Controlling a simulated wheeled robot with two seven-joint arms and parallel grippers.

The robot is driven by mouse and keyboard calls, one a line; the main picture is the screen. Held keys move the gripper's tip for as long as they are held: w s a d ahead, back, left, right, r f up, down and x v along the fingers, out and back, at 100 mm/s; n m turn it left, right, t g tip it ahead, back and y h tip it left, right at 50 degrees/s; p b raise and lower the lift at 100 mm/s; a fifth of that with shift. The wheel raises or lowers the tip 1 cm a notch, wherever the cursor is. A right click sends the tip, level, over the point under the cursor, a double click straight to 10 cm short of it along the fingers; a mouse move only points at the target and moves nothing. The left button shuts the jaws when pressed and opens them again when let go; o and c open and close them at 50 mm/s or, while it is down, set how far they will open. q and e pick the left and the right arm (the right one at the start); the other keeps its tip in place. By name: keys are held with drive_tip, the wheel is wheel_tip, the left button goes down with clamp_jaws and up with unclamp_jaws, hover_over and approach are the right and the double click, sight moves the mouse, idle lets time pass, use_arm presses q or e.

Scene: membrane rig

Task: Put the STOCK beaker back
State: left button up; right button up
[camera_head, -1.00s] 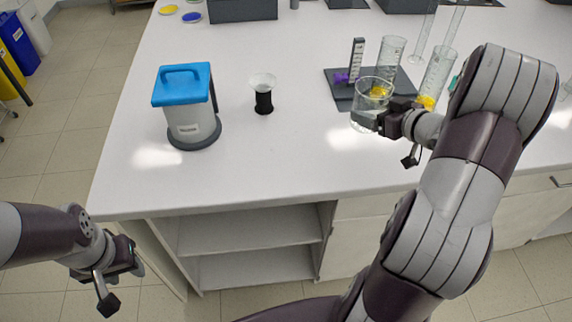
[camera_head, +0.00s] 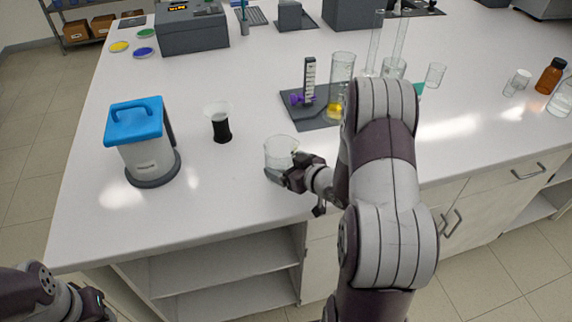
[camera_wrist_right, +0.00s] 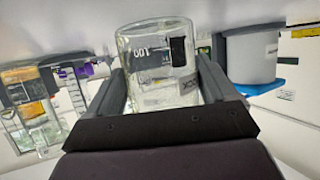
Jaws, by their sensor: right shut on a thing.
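The STOCK beaker (camera_head: 281,153) is a clear glass beaker with a pale, clear content, near the front of the white bench. My right gripper (camera_head: 294,172) is shut on its side. In the right wrist view the beaker (camera_wrist_right: 158,70) stands between the two fingers (camera_wrist_right: 165,95), with part of its label and scale marks showing upside down. I cannot tell whether its base touches the bench. My left gripper (camera_head: 92,303) is at the bottom left, low beyond the bench's front edge, partly cut off; its fingers are not clear.
A dark mat (camera_head: 310,118) behind the beaker holds a purple-and-white upright scale (camera_head: 309,82) and a glass cylinder (camera_head: 341,75) with yellow liquid. A black-based funnel cup (camera_head: 220,124) and a blue-lidded container (camera_head: 143,145) stand to the left. Bench between them and the beaker is clear.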

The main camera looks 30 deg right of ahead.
drive_tip(key=shift+f, duration=0.1)
drive_tip(key=o, duration=1.1)
drive_tip(key=shift+f, duration=0.1)
drive_tip(key=shift+r, duration=0.35)
drive_tip(key=s+g+h, duration=0.1)
drive_tip(key=s, duration=0.2)
drive_tip(key=s+r+g+h, duration=0.1)
drive_tip(key=s, duration=0.2)
drive_tip(key=s+d+r+g, duration=0.1)
drive_tip(key=s, duration=0.2)
drive_tip(key=shift+r+g+h, duration=0.25)
drive_tip(key=shift+g+h, duration=0.15)
drive_tip(key=a+g, duration=0.1)
drive_tip(key=s+a+m+g, duration=0.1)
drive_tip(key=shift+a+f+h, duration=0.2)
drive_tip(key=shift+a+h, duration=0.2)
drive_tip(key=s+a+g, duration=0.2)
drive_tip(key=s+a, duration=0.1)
drive_tip(key=s+a+g, duration=0.2)
drive_tip(key=s+a, duration=0.1)
drive_tip(key=a, duration=0.1)
drive_tip(key=s+a+m+g+y, duration=0.1)
drive_tip(key=s+a+g, duration=0.1)
drive_tip(key=s+a, duration=0.1)
drive_tip(key=shift+a+r, duration=0.3)
drive_tip(key=shift+r, duration=0.1)
